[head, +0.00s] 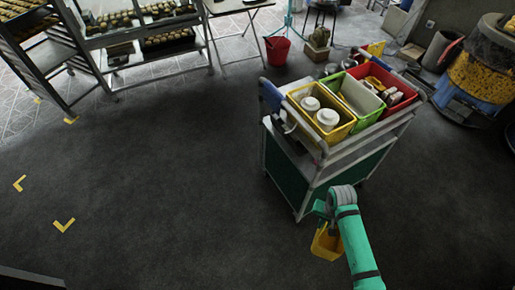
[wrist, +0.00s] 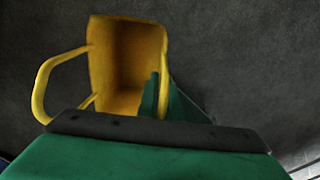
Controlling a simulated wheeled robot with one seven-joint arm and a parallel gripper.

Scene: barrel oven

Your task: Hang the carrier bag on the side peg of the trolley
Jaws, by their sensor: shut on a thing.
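The yellow carrier bag (head: 325,245) hangs below my gripper (head: 321,211) in the head view, in front of the trolley. In the wrist view the open-topped bag (wrist: 100,60) fills the upper left, with a looped handle at its left. My green gripper finger (wrist: 172,100) reaches to the bag's near wall, and the gripper is shut on the bag. The trolley (head: 318,168) stands just behind the gripper, with grey rails and green lower panels. I cannot clearly make out its side peg. The exact grip point is partly hidden by my finger.
Yellow (head: 343,128), green (head: 350,108) and red (head: 399,85) bins sit on the trolley top. A rack of trays (head: 135,30) stands at the back left. A red bucket (head: 277,49) stands behind the trolley. The dark floor (head: 165,190) left of the trolley is clear.

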